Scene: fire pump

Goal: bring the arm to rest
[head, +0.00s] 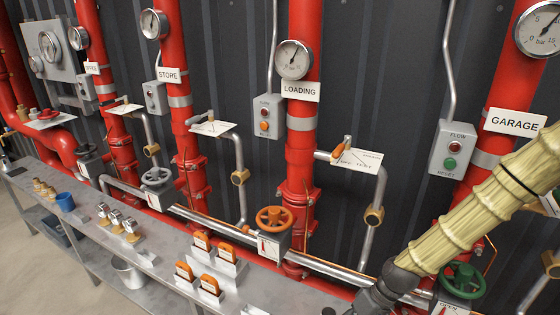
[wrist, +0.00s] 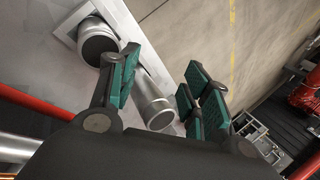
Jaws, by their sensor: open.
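My gripper (wrist: 160,88) shows in the wrist view, its green-padded fingers spread apart with nothing between them. Beyond the fingers are a pale bench surface and silver cylindrical parts (wrist: 155,108); I cannot tell how far off they are. In the head view my arm (head: 475,205), in a pale ribbed sleeve, reaches from the right edge down to a dark joint near the bottom. It passes in front of the garage pipe. The gripper's fingers are not clear in the head view.
Red pipes with gauges and signs line the dark wall. An orange handwheel (head: 274,219) and a green handwheel (head: 463,279) stand along the low pipe. The grey bench (head: 150,248) holds orange-topped tags (head: 210,285), small gauges and a blue cup (head: 65,201). Open floor (head: 30,225) lies left.

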